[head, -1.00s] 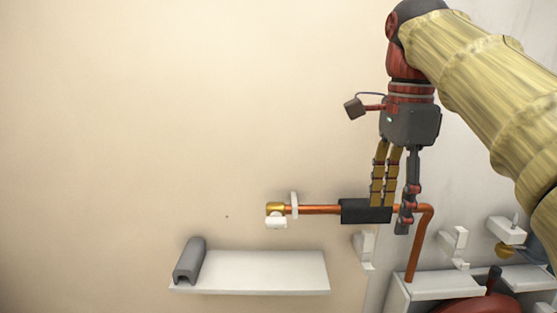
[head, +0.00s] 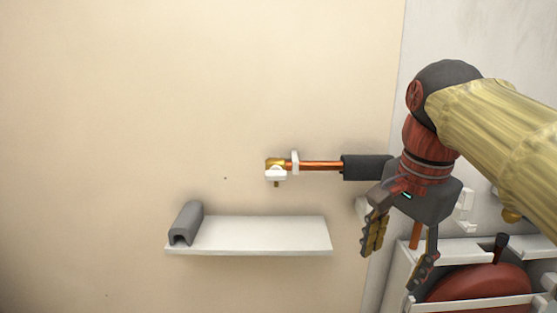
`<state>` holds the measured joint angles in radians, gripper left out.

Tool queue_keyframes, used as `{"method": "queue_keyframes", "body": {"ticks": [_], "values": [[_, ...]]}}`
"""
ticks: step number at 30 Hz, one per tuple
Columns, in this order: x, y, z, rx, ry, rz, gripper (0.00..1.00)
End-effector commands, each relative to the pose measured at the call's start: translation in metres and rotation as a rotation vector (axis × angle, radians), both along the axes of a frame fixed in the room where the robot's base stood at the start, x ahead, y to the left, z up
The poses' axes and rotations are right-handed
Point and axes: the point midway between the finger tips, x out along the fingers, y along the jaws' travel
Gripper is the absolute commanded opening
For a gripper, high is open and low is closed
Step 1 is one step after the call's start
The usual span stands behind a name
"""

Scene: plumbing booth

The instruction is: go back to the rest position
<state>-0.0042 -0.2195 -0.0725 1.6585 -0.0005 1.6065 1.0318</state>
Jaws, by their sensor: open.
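My gripper (head: 400,252) is open and empty in the head view, with its fingers pointing down. It hangs at the right, in front of the corner of the booth and above and left of a red round thing. A copper pipe (head: 320,166) runs level along the wall, with a brass fitting at its left end. A dark insulation sleeve (head: 366,167) sits around the pipe. My gripper's wrist hides the pipe's right bend, and the fingers are apart from the sleeve.
A white shelf (head: 262,234) on the wall holds a grey channel-shaped sleeve (head: 186,223) at its left end. At the lower right, a white holder (head: 455,248) surrounds a red round thing (head: 480,287). White brackets stand near the corner. The left wall is clear.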

Motion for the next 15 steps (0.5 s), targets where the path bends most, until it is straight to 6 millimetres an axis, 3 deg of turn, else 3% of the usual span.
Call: {"method": "queue_keyframes", "body": {"ticks": [1, 15], "values": [[-0.011, 0.0, -0.041, -0.012, -0.022, 0.067, 0.57], [-0.077, -0.001, -0.302, -0.214, -0.229, 0.725, 0.57]]}}
